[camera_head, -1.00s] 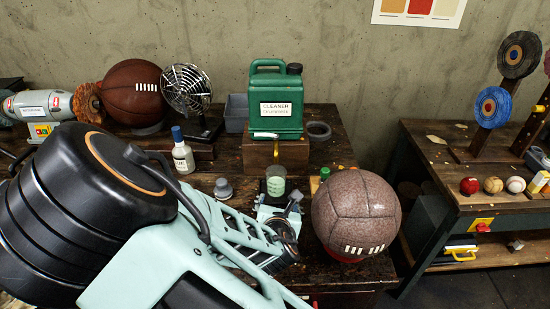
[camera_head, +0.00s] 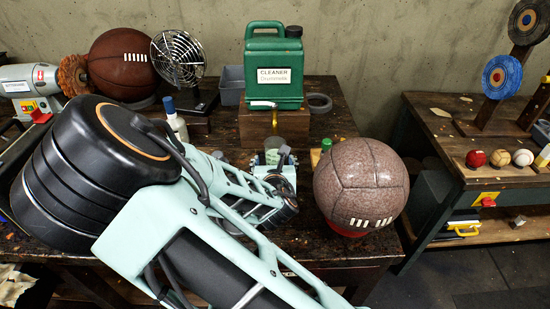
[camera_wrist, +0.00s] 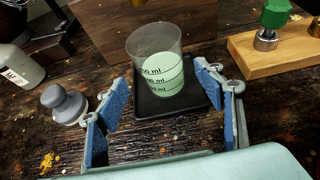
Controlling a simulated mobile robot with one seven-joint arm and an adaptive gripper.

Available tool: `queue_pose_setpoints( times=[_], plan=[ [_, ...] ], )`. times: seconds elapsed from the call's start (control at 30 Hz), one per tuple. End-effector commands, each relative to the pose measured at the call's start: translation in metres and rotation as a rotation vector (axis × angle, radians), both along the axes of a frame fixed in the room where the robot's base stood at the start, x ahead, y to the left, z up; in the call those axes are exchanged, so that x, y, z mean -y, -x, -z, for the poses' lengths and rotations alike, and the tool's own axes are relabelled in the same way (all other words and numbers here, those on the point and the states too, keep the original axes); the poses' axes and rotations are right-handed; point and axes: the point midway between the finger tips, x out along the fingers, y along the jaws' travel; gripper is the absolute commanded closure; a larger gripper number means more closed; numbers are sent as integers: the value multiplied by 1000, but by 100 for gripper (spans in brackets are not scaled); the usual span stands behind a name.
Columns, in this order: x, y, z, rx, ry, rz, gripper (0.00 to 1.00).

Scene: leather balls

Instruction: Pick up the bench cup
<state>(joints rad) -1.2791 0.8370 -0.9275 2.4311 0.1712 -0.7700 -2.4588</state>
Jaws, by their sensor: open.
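The bench cup (camera_wrist: 157,68) is a clear beaker with dark volume marks and pale green contents. It stands upright on a small black square pad (camera_wrist: 172,104) in the wrist view. In the head view the cup (camera_head: 273,146) shows just behind my gripper, its lower part hidden. My gripper (camera_wrist: 166,96) is open, with blue-padded fingers on the near left and near right of the cup. The fingers appear apart from it, and nothing is held. In the head view my gripper (camera_head: 281,165) is partly hidden by my arm.
A grey knobbed weight (camera_wrist: 66,104) stands left of the cup. A wooden block with a green-handled tool (camera_wrist: 274,20) is at right. The green cleaner can (camera_head: 274,72) stands behind on a wooden box. A large brown leather ball (camera_head: 360,186) sits right of my gripper.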

Motion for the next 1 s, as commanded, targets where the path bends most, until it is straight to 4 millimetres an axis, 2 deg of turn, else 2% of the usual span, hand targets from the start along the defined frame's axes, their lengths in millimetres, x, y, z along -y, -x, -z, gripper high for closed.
queue_pose_setpoints(
  times=[0.43, 0.73, 0.77, 1.0],
  plan=[
    [4, -42, 21, 0, 0, 1, 38],
    [3, -46, 23, 0, 0, -1, 38],
    [3, -46, 23, 0, 0, -1, 39],
    [3, -46, 23, 0, 0, -1, 65]
  ],
)
